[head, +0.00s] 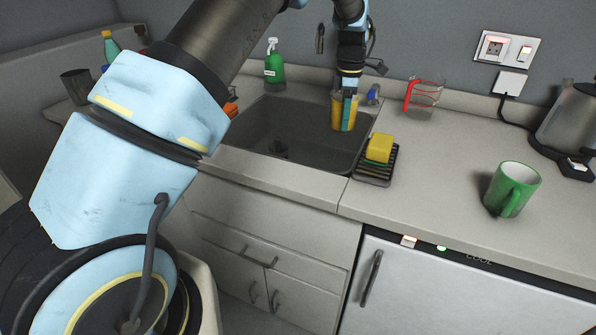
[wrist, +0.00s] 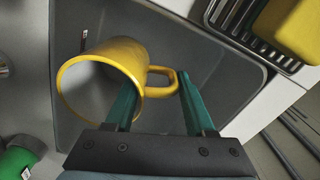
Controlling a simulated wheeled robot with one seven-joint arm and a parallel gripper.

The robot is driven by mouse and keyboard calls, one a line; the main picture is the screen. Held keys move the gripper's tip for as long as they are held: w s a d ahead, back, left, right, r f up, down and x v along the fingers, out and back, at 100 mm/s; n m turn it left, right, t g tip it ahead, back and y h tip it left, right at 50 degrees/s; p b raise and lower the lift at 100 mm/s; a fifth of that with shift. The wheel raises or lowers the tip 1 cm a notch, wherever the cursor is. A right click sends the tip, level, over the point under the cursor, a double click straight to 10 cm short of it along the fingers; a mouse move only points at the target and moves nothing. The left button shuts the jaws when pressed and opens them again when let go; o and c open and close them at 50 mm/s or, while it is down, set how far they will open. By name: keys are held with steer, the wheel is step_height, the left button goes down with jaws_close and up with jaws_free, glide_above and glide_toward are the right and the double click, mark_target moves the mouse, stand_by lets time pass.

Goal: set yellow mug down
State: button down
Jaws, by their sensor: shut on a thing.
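The yellow mug (head: 339,113) is at the right end of the grey sink (head: 263,123) in the head view. My gripper (head: 348,112) comes down on it from above, its fingers over the mug's right side. In the wrist view the mug (wrist: 127,58) shows its round opening toward the lower left. The teal fingers of my gripper (wrist: 157,84) are apart, with the mug's handle between them, and are shut on the mug. The sink basin is behind it in that view. I cannot tell how far the mug is above the sink floor.
A dish rack (head: 377,172) with a yellow sponge (head: 379,148) stands right of the sink. A green mug (head: 512,189), glass measuring cup (head: 424,98) and kettle (head: 572,122) stand on the right counter. A green spray bottle (head: 274,66) is behind the sink. The counter's middle right is clear.

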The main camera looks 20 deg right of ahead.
step_height(320, 180, down, 15)
steer(key=shift+f+p, duration=0.2)
steer(key=shift+p, duration=1.05)
steer(key=shift+c, duration=1.2)
jaws_free()
steer(key=shift+f, duration=0.1)
step_height(320, 180, up, 12)
steer(key=b, duration=0.4)
steer(key=shift+r, duration=0.2)
